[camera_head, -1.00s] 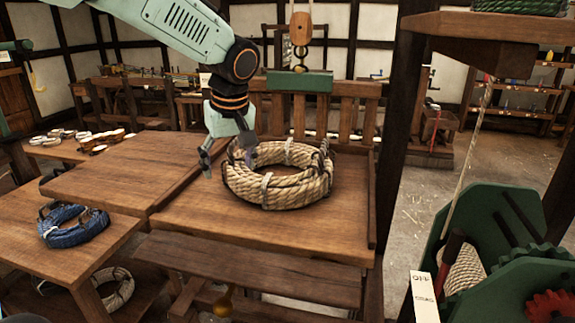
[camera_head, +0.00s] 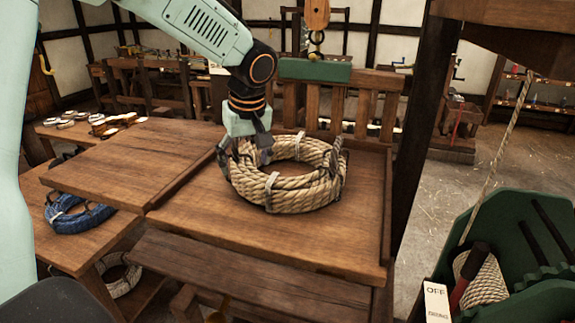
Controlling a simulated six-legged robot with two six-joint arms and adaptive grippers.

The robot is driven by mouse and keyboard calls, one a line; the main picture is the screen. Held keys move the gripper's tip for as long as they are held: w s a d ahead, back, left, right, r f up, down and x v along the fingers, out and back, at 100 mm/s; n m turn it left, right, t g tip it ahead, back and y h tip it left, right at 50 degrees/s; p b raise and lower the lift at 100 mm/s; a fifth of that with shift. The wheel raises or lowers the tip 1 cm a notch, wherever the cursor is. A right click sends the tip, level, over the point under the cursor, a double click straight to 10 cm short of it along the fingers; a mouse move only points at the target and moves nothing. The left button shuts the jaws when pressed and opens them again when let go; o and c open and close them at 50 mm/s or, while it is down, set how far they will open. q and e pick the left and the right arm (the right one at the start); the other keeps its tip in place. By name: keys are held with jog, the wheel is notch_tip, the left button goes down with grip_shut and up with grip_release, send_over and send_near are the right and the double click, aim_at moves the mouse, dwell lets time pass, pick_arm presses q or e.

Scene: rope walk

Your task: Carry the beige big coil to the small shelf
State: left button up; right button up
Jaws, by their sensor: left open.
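The beige big coil (camera_head: 308,195) lies flat on a wooden bench top (camera_head: 225,225), tied with pale bands and dark straps. My left gripper (camera_head: 243,160) points down at the coil's left side. Its jaws are open, one finger by the outer left edge and the other over the ring near its inner side. I cannot tell whether either finger touches the rope. My right gripper is not in view. A wooden shelf (camera_head: 505,30) sticks out at the upper right; I cannot tell whether it is the small shelf.
A blue coil (camera_head: 75,215) lies on the left table, with a pale coil (camera_head: 122,277) below. A green machine (camera_head: 545,225) stands at the lower right. A dark post (camera_head: 420,130) rises beside the bench. A hook block (camera_head: 317,15) hangs behind the coil. Open floor (camera_head: 480,190) shows at right.

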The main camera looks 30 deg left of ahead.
aim_at(246, 166)
pick_arm(q)
jog(key=p+x, duration=0.1)
jog(key=x, duration=0.2)
jog(key=shift+w+f, duration=0.2)
jog(key=shift+f, duration=0.35)
jog(key=shift+s+a+f, duration=0.2)
jog(key=shift+a, duration=0.05)
jog(key=shift+w+d, duration=0.2)
jog(key=shift+w, duration=0.05)
jog(key=c, duration=0.5)
jog(key=shift+s+a, duration=0.15)
jog(key=c, duration=0.5)
grip_shut()
jog(key=shift+w+r, duration=0.15)
jog(key=shift+w, duration=0.1)
